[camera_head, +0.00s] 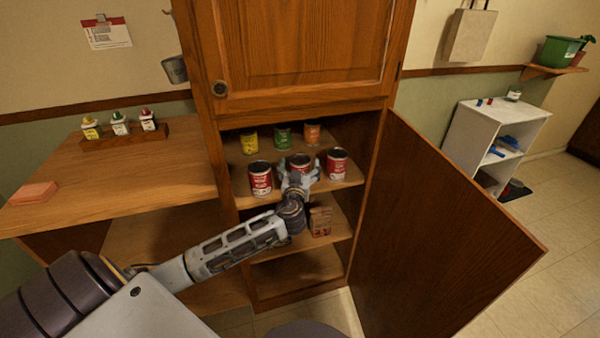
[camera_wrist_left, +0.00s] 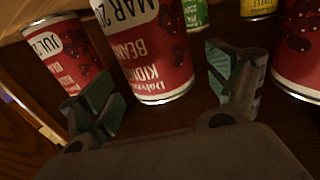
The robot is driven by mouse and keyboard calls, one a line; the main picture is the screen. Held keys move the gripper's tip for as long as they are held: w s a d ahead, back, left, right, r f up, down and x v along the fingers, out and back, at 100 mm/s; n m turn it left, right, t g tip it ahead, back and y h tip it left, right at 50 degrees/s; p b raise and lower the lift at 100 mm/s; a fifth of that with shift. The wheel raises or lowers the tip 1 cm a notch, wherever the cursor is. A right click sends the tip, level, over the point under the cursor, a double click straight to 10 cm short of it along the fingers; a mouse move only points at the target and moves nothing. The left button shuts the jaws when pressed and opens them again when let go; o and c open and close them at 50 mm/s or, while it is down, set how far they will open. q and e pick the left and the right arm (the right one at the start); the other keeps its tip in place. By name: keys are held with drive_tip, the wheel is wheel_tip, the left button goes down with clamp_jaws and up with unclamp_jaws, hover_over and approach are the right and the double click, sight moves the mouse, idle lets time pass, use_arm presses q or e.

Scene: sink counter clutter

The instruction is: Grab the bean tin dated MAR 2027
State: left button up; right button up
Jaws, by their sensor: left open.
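Three red kidney bean tins stand in a row at the front of the cabinet's upper shelf. The middle tin (camera_head: 299,160) is partly hidden by my left gripper (camera_head: 299,180) in the head view. In the left wrist view, which looks upside down, this tin (camera_wrist_left: 160,62) shows a white label beginning MAR 2; the rest of the year is cut off. The open fingers stand on either side of it, not closed on it. The right tin (camera_head: 337,163) reads JUL 2 in the wrist view (camera_wrist_left: 68,50). The left tin (camera_head: 260,178) shows no readable date. My right gripper is not in view.
Yellow (camera_head: 249,142), green (camera_head: 283,137) and orange (camera_head: 312,133) tins stand behind. A small brown box (camera_head: 320,221) is on the shelf below. The open cabinet door (camera_head: 440,235) bounds the right side. Bottles (camera_head: 119,125) stand on the left counter.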

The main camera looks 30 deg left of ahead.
use_arm(q)
drive_tip(key=shift+w+a, duration=0.25)
drive_tip(key=shift+w, duration=0.15)
drive_tip(key=shift+w+a, duration=0.2)
drive_tip(key=shift+w, duration=0.3)
drive_tip(key=shift+w+a, duration=0.15)
drive_tip(key=shift+w, duration=0.05)
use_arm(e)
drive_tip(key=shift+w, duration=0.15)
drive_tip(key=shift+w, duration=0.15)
use_arm(q)
drive_tip(key=shift+c, duration=0.5)
drive_tip(key=c, duration=0.5)
drive_tip(key=shift+r, duration=0.1)
drive_tip(key=c, duration=0.9)
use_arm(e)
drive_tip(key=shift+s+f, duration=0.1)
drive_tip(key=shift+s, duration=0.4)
